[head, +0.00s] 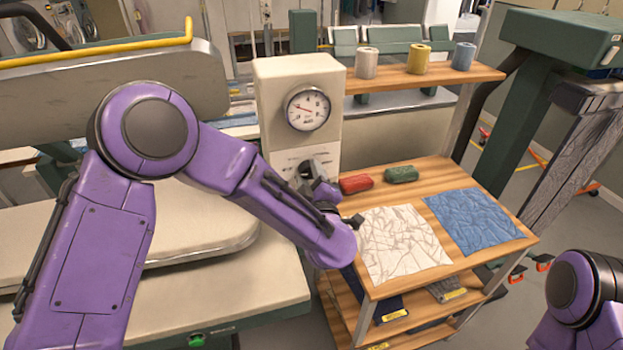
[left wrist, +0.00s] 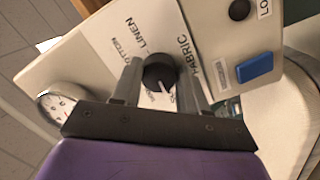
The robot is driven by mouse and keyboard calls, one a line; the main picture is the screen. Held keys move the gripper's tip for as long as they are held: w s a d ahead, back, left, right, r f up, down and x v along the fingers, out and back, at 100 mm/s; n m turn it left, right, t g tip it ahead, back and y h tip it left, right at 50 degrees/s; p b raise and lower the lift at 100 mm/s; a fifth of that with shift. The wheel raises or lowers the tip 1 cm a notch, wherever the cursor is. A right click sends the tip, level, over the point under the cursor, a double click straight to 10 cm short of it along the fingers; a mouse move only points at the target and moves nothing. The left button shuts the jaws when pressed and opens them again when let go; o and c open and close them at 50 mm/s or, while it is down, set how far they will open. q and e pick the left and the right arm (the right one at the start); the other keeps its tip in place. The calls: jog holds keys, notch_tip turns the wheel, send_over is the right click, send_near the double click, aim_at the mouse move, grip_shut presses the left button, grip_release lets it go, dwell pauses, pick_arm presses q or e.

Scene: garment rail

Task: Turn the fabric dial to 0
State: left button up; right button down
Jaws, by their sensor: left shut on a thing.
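The fabric dial (left wrist: 160,72) is a round black knob with a white pointer line, on the pale front panel of a cream control box (head: 270,95). The words COTTON, LINEN and FABRIC show around it in the left wrist view. The pointer points toward the bottom of that view, slightly right; the lettering there is partly covered and I cannot read a 0. My left gripper (left wrist: 161,80) has one finger on each side of the dial and is shut on it. In the head view my left gripper (head: 312,178) is at the panel, mostly covering the dial. My right gripper is out of view.
A round gauge (head: 308,108) is above the dial. A blue button (left wrist: 255,67) and another black knob (left wrist: 239,9) share the panel.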

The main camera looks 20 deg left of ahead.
pick_arm(q)
jog(key=n+b, duration=0.2)
jog(key=b, duration=0.1)
jog(key=n+b, duration=0.2)
jog(key=b, duration=0.1)
jog(key=n+b, duration=0.3)
jog(key=shift+f+t+y, duration=0.3)
jog(key=shift+y, duration=0.1)
jog(key=shift+d+r+n+b, duration=0.1)
jog(key=shift+r+n+b, duration=0.15)
jog(key=shift+n+b, duration=1.1)
jog(key=o, duration=1.1)
jog(key=shift+c, duration=0.2)
